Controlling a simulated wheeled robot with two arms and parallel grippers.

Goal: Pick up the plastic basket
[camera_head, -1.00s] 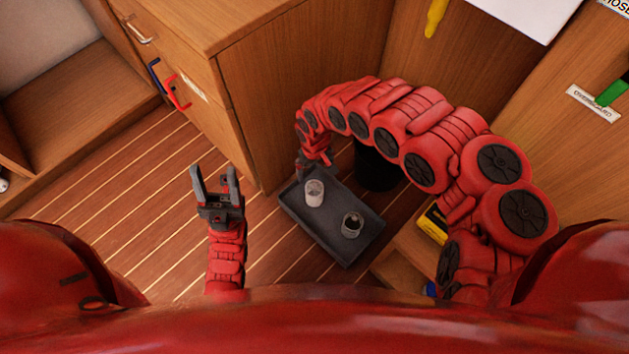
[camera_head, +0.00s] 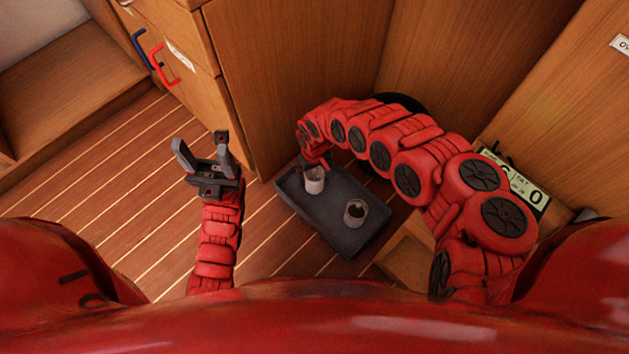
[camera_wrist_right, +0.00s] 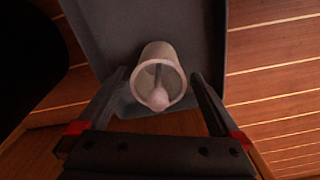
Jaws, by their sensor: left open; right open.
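No plainly basket-shaped thing shows; I cannot tell which container is the plastic basket. A dark grey tray (camera_head: 325,210) lies low near the floor in the head view and also shows in the right wrist view (camera_wrist_right: 205,35). A whitish cup-like container (camera_head: 315,182) stands at its far left end; in the right wrist view the container (camera_wrist_right: 158,58) holds a pale rounded thing. My right gripper (camera_wrist_right: 160,78) is open, its fingers on either side of this container, with no clear grip. A second small cup (camera_head: 355,210) with dark contents stands on the tray. My left gripper (camera_head: 200,146) is open and empty, left of the tray.
A wooden cabinet (camera_head: 235,110) with red and blue handles stands behind and left of the tray. A black round container (camera_head: 405,102) is partly hidden behind my right arm. A wooden ledge (camera_head: 410,255) lies right of the tray. Striped floor (camera_head: 130,190) is clear at left.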

